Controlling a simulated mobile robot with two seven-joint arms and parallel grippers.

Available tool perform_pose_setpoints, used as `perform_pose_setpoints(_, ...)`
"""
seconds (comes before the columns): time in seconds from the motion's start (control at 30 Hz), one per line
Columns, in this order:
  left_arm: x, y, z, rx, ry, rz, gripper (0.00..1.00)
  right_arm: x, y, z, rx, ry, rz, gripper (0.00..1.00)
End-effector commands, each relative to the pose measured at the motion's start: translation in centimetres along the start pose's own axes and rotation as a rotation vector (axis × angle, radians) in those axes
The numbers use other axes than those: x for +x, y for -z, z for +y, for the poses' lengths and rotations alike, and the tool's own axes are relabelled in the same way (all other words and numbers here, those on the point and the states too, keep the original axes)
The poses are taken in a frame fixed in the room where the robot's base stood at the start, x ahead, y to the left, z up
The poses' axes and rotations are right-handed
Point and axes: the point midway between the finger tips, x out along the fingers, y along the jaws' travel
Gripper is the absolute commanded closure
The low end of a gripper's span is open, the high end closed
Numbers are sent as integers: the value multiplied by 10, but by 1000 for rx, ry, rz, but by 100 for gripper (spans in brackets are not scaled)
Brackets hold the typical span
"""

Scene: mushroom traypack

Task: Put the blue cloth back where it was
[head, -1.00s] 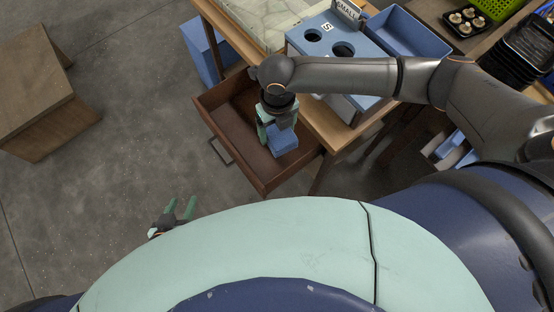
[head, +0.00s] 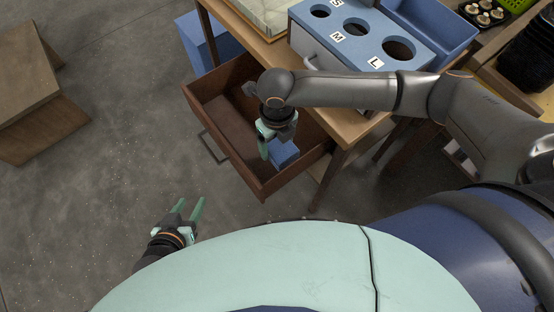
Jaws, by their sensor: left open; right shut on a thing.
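The blue cloth (head: 284,155) shows as a small folded block inside the open wooden drawer (head: 215,128), towards its right side. My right gripper (head: 274,150) reaches down into the drawer from above and is shut on the cloth. Its hand and fingers hide part of the cloth, and I cannot tell whether the cloth rests on the drawer floor. My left gripper (head: 190,210) is open and empty, low over the floor to the left of the drawer.
The drawer hangs out of a wooden table (head: 343,124). On the table stand a blue sorting box (head: 335,45) with round holes marked S, M and L, and a blue bin (head: 430,25). A wooden stand (head: 35,100) is at far left. Bare floor lies between.

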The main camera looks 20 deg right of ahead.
Motion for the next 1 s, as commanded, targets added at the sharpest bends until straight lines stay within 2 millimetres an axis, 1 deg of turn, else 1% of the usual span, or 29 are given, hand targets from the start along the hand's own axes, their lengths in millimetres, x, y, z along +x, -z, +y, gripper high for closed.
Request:
perform_pose_setpoints(0.03,8,-11,-2,1,3,0,50,14,0,0,0,0,-1,72)
perform_pose_setpoints(0.13,12,-17,-5,2,6,0,50,22,0,0,1,0,-1,72)
perform_pose_setpoints(0.37,14,-22,-8,4,11,-1,50,29,0,0,1,0,-1,72)
perform_pose_setpoints(0.5,22,-32,-12,7,16,7,50,46,0,0,1,0,-1,72)
perform_pose_setpoints(0.53,21,-20,-13,18,21,45,50,44,0,0,1,-1,-1,72)
perform_pose_setpoints(0.6,20,0,-17,41,30,122,50,49,0,0,1,-1,-1,72)
perform_pose_setpoints(0.7,17,26,-21,72,42,228,50,55,0,0,1,-1,-1,72)
perform_pose_setpoints(0.8,12,48,-23,97,50,317,50,60,0,0,1,-1,-1,72)
perform_pose_setpoints(0.9,7,64,-24,116,56,378,50,62,0,0,1,-1,-1,72)
perform_pose_setpoints(1.0,4,72,-24,125,58,408,50,63,0,0,1,0,-1,72)
